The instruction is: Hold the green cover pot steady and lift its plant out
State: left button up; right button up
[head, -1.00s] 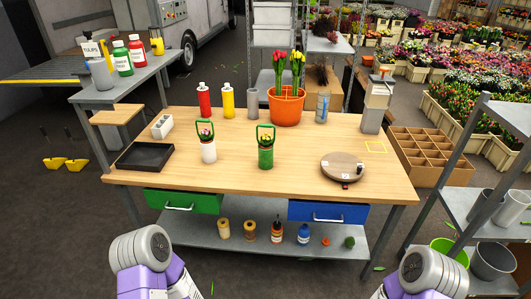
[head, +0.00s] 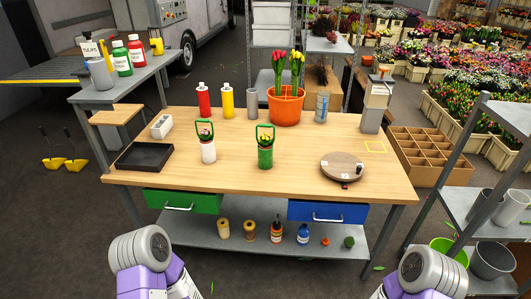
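The green cover pot (head: 265,158) stands upright on the wooden workbench, near its middle. A small plant (head: 265,139) sits in it, with a green hoop handle rising above the rim. A similar white cover pot (head: 208,153) with a plant and green hoop stands to its left. My two arms show only as purple and grey links at the bottom left and bottom right of the head view. Both grippers are out of view, and nothing of mine touches the pots.
An orange bucket of tulips (head: 286,108), a red bottle (head: 203,101) and a yellow bottle (head: 227,100) stand behind the pots. A black tray (head: 144,157) lies left and a round wooden turntable (head: 342,166) right. The bench front between them is clear.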

aim_at(264, 143)
jog(key=u, duration=1.45)
jog(key=i, duration=1.6)
jog(key=z, duration=1.35)
